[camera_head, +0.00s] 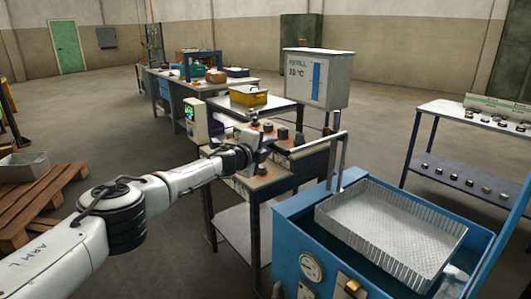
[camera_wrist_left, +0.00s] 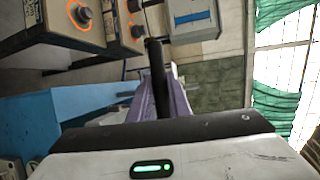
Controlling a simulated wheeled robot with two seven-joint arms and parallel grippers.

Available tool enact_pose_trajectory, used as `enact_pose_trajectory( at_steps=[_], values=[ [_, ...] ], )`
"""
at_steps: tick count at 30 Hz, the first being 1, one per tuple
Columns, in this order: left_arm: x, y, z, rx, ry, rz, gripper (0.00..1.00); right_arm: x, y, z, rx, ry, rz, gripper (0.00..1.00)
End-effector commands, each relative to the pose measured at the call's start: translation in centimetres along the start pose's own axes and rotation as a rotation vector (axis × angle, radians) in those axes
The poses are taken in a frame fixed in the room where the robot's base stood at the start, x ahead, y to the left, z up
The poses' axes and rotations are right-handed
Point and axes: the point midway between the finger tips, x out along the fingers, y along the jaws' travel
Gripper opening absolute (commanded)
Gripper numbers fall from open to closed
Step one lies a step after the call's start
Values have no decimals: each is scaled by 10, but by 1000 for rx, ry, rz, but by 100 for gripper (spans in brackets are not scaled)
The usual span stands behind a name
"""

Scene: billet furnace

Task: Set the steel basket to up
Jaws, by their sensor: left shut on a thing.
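The steel basket (camera_head: 392,232), a shallow mesh tray, sits at the open top of the blue tank (camera_head: 292,225) at the lower right. Its floor shows and its rim is about level with the tank's top or slightly above. A grey upright post with a bar (camera_head: 318,142) rises at the tank's back left, and the bar reaches left toward my gripper. My left gripper (camera_head: 263,147) is in front of the bench, at the bar's left end. In the left wrist view a dark rod (camera_wrist_left: 156,75) stands at the purple fingers (camera_wrist_left: 172,98), and the gripper is shut on it.
A bench with several dark knobs (camera_head: 299,139) stands by my left gripper. Behind it is a grey cabinet marked REFILL (camera_head: 317,78). A rack with small parts (camera_head: 470,150) stands right, and wooden pallets (camera_head: 35,205) lie left.

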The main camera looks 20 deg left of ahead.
Motion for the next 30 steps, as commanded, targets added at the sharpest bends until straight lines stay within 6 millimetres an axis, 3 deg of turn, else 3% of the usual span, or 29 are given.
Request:
enact_pose_trajectory(
  at_steps=[14,15,30],
  values=[
    [0,-11,0,-3,1,-8,0,-1,0,-2,0,2,0,30],
    [0,-11,0,-3,1,-8,24,-1,0,-2,0,2,0,30],
    [-3,-6,0,-2,2,-2,25,-1,0,-2,0,1,0,30]
  ],
)
